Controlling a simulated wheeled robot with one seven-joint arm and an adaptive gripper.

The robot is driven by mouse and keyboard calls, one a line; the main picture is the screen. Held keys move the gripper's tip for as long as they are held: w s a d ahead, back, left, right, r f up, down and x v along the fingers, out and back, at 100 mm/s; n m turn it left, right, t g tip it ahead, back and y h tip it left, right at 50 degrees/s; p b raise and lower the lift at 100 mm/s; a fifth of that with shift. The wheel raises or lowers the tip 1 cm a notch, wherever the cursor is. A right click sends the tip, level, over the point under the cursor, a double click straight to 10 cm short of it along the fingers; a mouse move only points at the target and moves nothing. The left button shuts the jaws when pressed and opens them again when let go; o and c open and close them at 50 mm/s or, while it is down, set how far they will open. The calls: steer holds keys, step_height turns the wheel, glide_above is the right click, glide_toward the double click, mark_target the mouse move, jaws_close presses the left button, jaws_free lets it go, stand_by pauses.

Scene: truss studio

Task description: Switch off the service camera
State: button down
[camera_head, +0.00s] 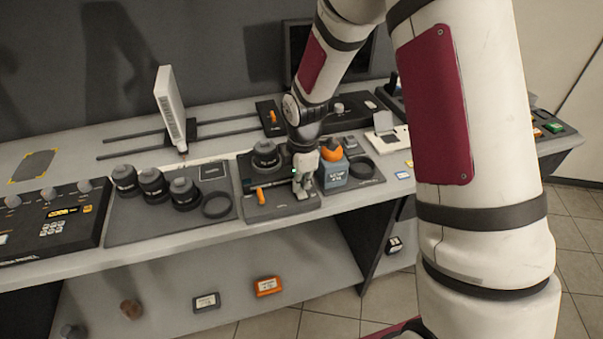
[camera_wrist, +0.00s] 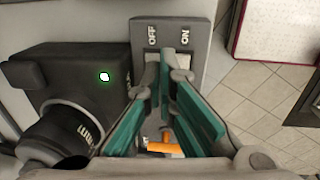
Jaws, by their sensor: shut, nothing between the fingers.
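The service camera is a dark box (camera_wrist: 75,78) with a lens at the left in the wrist view, and a small green light (camera_wrist: 104,76) glows on it. Beside it is a grey switch plate (camera_wrist: 168,32) marked OFF on the left and ON on the right. My gripper (camera_wrist: 166,62) is shut and empty, its teal fingers over the plate just below the lettering. They hide the middle of the switch, and I cannot tell whether they touch it. In the head view my gripper (camera_head: 304,186) points down at the right of the camera's lens (camera_head: 265,155).
An orange lever (camera_head: 260,195) is left of my gripper. An orange-topped blue bottle (camera_head: 334,170) stands close at the right. Several dark lenses (camera_head: 153,183) stand on a mat further left. A control panel (camera_head: 55,220) is at the far left. The bench's front edge is near.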

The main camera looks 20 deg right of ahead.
steer(key=shift+f, duration=0.2)
steer(key=shift+w+f, duration=0.25)
steer(key=shift+f, duration=0.15)
steer(key=shift+s+r, duration=0.1)
steer(key=shift+r, duration=0.05)
steer(key=shift+s, duration=0.15)
steer(key=shift+s+p, duration=0.3)
steer(key=shift+s, duration=0.5)
steer(key=shift+r+p, duration=0.3)
steer(key=shift+r, duration=0.05)
step_height(320, 180, up, 13)
steer(key=s+p, duration=0.1)
steer(key=shift+s+r, duration=0.15)
steer(key=shift+r, duration=0.05)
